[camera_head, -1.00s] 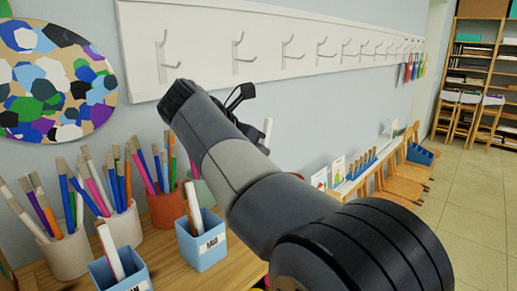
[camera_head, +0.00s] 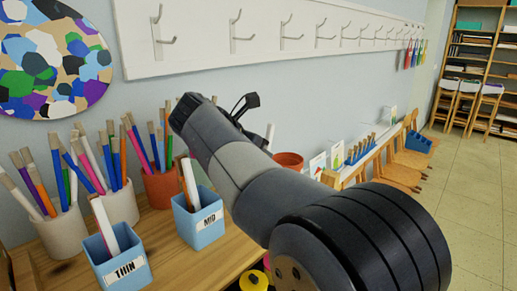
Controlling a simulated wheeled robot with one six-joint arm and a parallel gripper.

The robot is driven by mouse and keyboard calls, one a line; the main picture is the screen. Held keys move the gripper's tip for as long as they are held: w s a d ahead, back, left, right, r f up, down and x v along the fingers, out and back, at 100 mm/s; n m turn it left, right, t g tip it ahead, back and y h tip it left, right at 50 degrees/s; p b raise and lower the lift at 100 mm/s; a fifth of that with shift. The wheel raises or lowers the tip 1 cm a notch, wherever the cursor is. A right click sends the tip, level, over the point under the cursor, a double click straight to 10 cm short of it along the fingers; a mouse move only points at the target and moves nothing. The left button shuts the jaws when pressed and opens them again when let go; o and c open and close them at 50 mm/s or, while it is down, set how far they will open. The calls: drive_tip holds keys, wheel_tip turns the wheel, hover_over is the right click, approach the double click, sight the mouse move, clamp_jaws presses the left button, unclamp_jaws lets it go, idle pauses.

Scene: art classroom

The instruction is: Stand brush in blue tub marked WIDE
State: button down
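Two blue tubs stand on the wooden table: one marked THIN (camera_head: 122,274) at the front, and one marked MID (camera_head: 205,228) to its right and farther back. Each holds upright brushes or sticks. No tub marked WIDE shows; my arm hides the table right of the MID tub. Only a dark part of my gripper (camera_head: 245,106) shows beyond my arm, so its fingers are hidden. A pale upright stick (camera_head: 269,136), perhaps a brush handle, shows just right of it; I cannot tell whether it is held.
Two pale pots (camera_head: 62,236) and a terracotta pot (camera_head: 160,190) full of brushes stand at the left. Another terracotta pot (camera_head: 289,160) shows right of my arm. A hook rail (camera_head: 200,55) runs along the wall. Wooden chairs (camera_head: 405,165) line the wall; open floor (camera_head: 470,200) lies right.

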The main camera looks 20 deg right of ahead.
drive_tip(key=shift+f, duration=0.25)
drive_tip(key=c, duration=1.4)
unclamp_jaws()
drive_tip(key=shift+o, duration=0.2)
drive_tip(key=v, duration=1)
drive_tip(key=shift+a+r, duration=0.25)
drive_tip(key=shift+s+d, duration=0.1)
